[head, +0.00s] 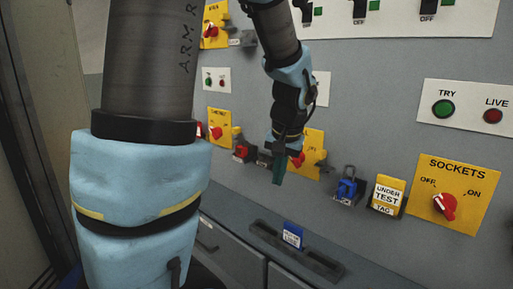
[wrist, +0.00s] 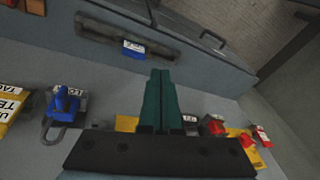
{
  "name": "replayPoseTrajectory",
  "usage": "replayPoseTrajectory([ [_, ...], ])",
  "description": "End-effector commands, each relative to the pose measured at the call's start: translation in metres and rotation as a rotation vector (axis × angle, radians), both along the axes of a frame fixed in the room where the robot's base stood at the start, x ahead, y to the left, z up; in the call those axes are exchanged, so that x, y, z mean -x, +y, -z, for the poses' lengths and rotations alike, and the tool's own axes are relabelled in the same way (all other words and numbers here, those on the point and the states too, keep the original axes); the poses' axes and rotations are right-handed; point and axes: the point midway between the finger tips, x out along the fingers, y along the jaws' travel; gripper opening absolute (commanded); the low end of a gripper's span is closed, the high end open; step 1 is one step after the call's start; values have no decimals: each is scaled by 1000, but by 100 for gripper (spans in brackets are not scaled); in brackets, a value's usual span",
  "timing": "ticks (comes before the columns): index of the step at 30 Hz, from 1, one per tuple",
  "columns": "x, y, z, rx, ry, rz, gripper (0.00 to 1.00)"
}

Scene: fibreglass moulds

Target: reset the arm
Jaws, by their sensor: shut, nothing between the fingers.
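My gripper (head: 279,172) hangs in front of the grey switch panel (head: 370,120), its dark green fingers pointing down. It partly covers a yellow plate (head: 314,150) with a red knob. In the wrist view the two green fingers (wrist: 160,78) lie side by side, shut, with nothing between them. My blue-sleeved arm fills the left of the head view and hides part of the panel.
A blue padlock (head: 347,187), an UNDER TEST tag (head: 386,195) and a yellow SOCKETS plate (head: 462,188) with a red knob are to the right of my gripper. Below is a ledge with a dark slotted bar (head: 325,265) and a blue tag (head: 292,235).

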Motion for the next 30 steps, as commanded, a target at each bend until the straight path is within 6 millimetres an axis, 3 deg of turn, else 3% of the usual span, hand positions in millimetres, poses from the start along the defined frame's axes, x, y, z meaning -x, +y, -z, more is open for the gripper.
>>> replayPoseTrajectory([
  [1, 6, 20, 7, 18, 22, -39, 0],
  [6, 31, 69, 29, 81, 75, -136, 0],
  [12, 61, 107, 47, 137, 103, -235, 0],
  [18, 74, 122, 54, 160, 107, -280, 0],
  [30, 76, 123, 54, 160, 109, -281, 0],
])
